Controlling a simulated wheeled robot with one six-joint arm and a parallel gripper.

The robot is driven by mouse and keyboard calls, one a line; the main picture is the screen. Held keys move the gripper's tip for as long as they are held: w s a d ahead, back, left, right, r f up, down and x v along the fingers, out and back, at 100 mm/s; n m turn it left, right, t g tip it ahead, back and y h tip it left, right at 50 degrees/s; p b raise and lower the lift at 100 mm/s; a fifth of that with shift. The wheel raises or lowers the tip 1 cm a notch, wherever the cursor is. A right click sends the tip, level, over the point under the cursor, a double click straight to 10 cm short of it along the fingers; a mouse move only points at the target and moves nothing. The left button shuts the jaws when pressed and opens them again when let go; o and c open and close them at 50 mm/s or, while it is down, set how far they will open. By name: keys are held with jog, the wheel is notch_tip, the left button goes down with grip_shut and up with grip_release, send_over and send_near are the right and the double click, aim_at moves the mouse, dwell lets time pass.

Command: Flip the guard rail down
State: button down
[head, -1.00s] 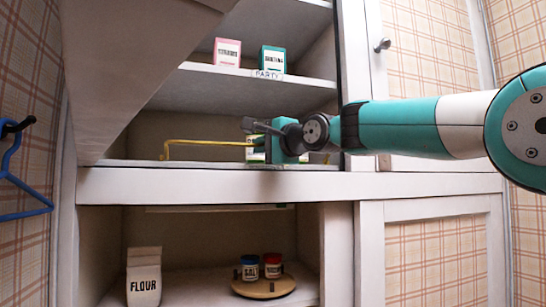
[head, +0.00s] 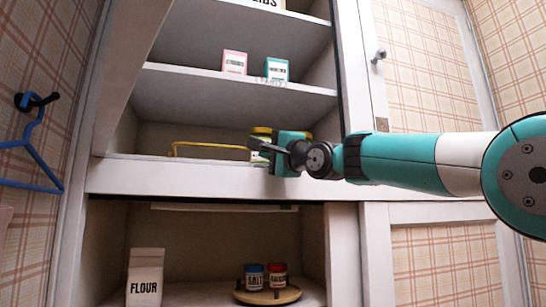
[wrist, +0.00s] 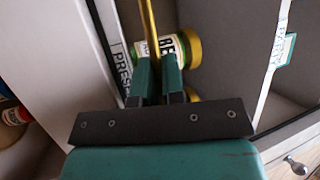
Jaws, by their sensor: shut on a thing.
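The yellow guard rail (head: 208,144) runs along the front of the shelf just above the cabinet's wide white ledge. It stands raised above the shelf edge, and its right part is hidden behind my gripper (head: 262,147). In the wrist view the rail (wrist: 149,22) is a yellow bar running down between my two fingers (wrist: 160,72). My gripper is shut on the rail. A jar with a yellow lid (wrist: 194,47) and a white and green label stands just behind the rail.
A pink box (head: 234,63) and a teal box (head: 277,69) stand on the shelf above. Below are a flour bag (head: 146,278) and a round wooden tray (head: 268,297) with two small jars. A blue hanger (head: 38,165) hangs at left.

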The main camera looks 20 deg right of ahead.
jog(key=c, duration=1.2)
grip_release()
jog(key=shift+c, duration=0.2)
jog(key=b+v, duration=0.6)
jog(key=v, duration=1.1)
jog(key=shift+s, duration=0.2)
jog(key=shift+f, duration=0.1)
jog(key=shift+c, duration=0.2)
